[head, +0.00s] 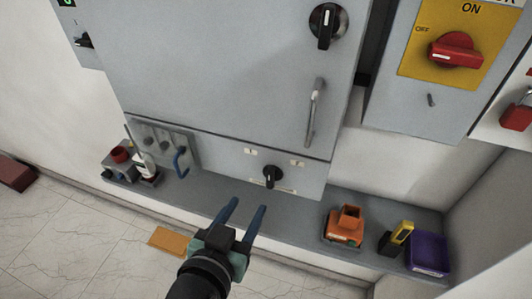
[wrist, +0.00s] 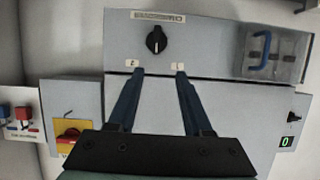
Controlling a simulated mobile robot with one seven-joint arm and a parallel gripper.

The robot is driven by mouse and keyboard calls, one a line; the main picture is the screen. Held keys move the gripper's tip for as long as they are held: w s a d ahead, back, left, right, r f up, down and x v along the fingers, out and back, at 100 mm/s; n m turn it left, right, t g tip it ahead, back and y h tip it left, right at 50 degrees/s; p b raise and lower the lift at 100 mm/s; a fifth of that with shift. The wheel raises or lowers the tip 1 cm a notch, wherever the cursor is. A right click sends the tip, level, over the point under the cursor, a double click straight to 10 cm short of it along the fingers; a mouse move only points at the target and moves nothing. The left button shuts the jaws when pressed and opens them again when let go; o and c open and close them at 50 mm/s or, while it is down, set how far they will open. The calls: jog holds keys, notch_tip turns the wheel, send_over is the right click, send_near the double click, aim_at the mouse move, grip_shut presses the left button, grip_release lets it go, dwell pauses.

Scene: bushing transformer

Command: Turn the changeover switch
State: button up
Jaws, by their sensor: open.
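The changeover switch, a black rotary knob (head: 272,177), is on the lower grey panel below the cabinet door, with two small white labels above it. In the wrist view the knob (wrist: 157,41) appears inverted, near the top, with its grip roughly vertical and a nameplate (wrist: 160,17) too small to read. My gripper (head: 246,207) is open and empty, its two blue fingers pointing towards the panel, below and left of the knob in the head view. In the wrist view the fingertips (wrist: 160,71) are apart, near the labels, and not seen touching the knob.
A grey ledge (head: 200,196) runs below the panel, with an orange device (head: 345,227) and purple bin (head: 428,253) on the right. A blue handle (head: 180,162) sits left of the switch. Another black knob (head: 327,26) and a red switch (head: 456,50) are higher up.

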aim_at(269, 177)
jog(key=p+x, duration=0.1)
jog(key=x, duration=0.3)
jog(key=p+x, duration=0.2)
jog(key=x, duration=0.2)
jog(key=p+x, duration=0.1)
jog(key=x, duration=0.3)
jog(key=shift+d+f, duration=0.2)
jog(key=shift+d, duration=0.2)
grip_shut()
